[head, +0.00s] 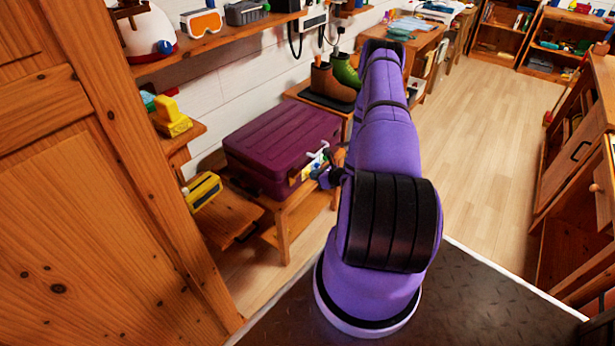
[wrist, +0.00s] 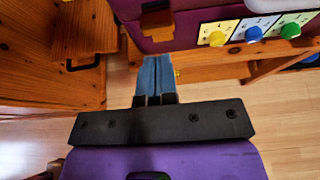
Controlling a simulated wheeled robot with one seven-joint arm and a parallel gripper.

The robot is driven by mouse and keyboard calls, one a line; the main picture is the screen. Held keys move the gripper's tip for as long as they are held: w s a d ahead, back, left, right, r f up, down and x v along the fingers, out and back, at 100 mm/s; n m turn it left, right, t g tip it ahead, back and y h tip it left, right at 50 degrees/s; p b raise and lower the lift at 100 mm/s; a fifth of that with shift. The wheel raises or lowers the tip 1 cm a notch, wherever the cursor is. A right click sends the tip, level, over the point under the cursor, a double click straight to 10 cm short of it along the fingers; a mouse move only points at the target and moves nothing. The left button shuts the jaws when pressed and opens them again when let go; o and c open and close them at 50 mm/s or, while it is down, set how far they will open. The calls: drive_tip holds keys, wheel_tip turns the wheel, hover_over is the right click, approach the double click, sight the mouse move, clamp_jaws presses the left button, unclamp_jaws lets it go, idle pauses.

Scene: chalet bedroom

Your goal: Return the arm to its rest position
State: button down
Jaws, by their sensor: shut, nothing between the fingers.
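My gripper (wrist: 156,76) shows in the wrist view with its two blue fingers closed together and nothing between them. Its fingertips point at the lower edge of a maroon suitcase (wrist: 190,38); I cannot tell whether they touch it. My purple arm (head: 385,150) rises from my base in the head view and stretches out ahead. In that view the gripper is mostly hidden beside the arm, close to the front of the suitcase (head: 285,135), which lies on a low wooden bench (head: 295,208).
Coloured cards with knobs (wrist: 252,32) are on the suitcase front. A wooden cabinet (head: 90,200) stands close on the left, with a yellow object (head: 203,188) beside it. Boots (head: 330,85) stand behind the suitcase. Open floor (head: 480,130) lies right of the arm, with wooden drawers (head: 575,160) beyond.

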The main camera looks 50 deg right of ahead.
drive_tip(key=r+v, duration=0.1)
drive_tip(key=v, duration=0.6)
